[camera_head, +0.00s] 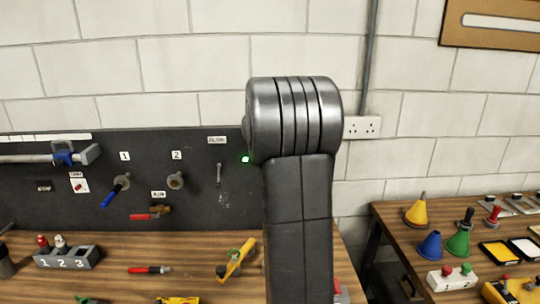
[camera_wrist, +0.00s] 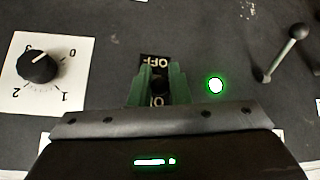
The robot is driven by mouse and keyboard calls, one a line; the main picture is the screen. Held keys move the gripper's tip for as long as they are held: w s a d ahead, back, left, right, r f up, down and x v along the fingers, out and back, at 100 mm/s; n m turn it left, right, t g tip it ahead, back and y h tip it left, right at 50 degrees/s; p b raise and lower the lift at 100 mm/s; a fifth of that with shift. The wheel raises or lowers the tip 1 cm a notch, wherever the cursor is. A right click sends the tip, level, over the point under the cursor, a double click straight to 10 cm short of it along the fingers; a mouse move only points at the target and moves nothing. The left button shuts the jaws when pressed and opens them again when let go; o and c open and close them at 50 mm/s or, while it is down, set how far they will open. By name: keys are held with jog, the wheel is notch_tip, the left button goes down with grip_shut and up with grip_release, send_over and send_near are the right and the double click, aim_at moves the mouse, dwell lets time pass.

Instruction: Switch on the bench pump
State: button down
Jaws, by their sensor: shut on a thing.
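A small switch (camera_wrist: 155,87) on the dark panel sits between my gripper's fingers in the wrist view. Its label plate (camera_wrist: 158,62) reads OFF on the far side and ON, partly covered, on the near side; the letters appear upside down. My gripper (camera_wrist: 160,75) has two green fingers, shut on the switch's dark lever. The lever's exact tilt is hard to tell between the fingers. A green lamp (camera_wrist: 215,84) beside the switch glows; it also shows in the head view (camera_head: 245,159). My arm hides the switch and gripper in the head view. No pump body is identifiable.
The panel (camera_head: 60,210) carries valves and a clamp-like tool. The bench (camera_head: 200,250) holds loose tools; a second table (camera_head: 385,215) with funnels stands right.

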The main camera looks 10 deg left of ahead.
jog(key=shift+w+r, duration=0.1)
jog(key=shift+r, duration=0.2)
jog(key=c, duration=1.4)
grip_release()
jog(key=shift+f, duration=0.15)
jog(key=b+v, duration=0.3)
jog(key=v, duration=1.1)
jog(key=shift+f, duration=0.15)
jog(key=p+x, duration=0.3)
jog(key=x, duration=1.1)
